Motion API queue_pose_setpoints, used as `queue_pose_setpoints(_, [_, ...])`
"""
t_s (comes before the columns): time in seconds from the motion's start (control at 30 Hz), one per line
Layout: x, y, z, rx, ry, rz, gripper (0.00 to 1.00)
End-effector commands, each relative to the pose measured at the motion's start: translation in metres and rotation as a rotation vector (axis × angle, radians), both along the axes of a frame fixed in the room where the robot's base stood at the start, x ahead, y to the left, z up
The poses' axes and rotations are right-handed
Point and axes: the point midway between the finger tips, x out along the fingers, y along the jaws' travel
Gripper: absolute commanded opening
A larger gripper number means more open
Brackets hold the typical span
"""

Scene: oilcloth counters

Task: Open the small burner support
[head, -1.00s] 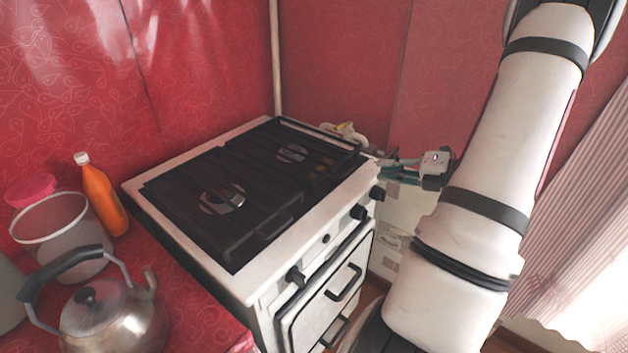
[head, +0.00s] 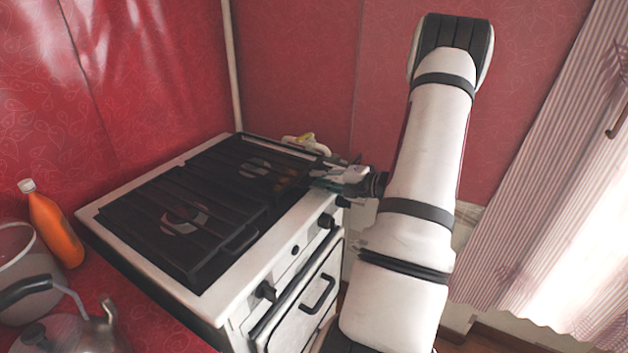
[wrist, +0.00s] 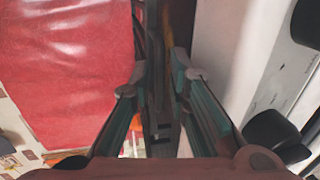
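The white stove (head: 262,262) has two black grates on its top. The far right grate, likely the small burner support (head: 262,165), lies flat over its burner. The nearer left grate (head: 180,215) also lies flat and has a front handle loop. My gripper (head: 325,175) is at the front right corner of the far grate, level with the stove top. In the wrist view, my gripper (wrist: 162,62) has its fingers apart, with a dark bar-like edge between them. I cannot tell whether they touch it. The exact contact point is hidden in the head view.
Control knobs (head: 265,290) and an oven door handle (head: 318,293) are on the stove's front. An orange bottle (head: 55,230) and a kettle (head: 75,335) stand on the red counter at left. A striped curtain (head: 530,190) hangs at right. Red walls stand behind the stove.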

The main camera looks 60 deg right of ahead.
Motion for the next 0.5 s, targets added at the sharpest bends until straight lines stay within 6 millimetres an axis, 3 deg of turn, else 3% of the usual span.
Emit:
queue_pose_setpoints(0.2, [0.017, 0.001, -0.004, 0.0, 0.001, 0.0, 0.17])
queue_pose_setpoints(0.5, [0.019, 0.001, -0.004, 0.0, 0.0, 0.0, 0.17])
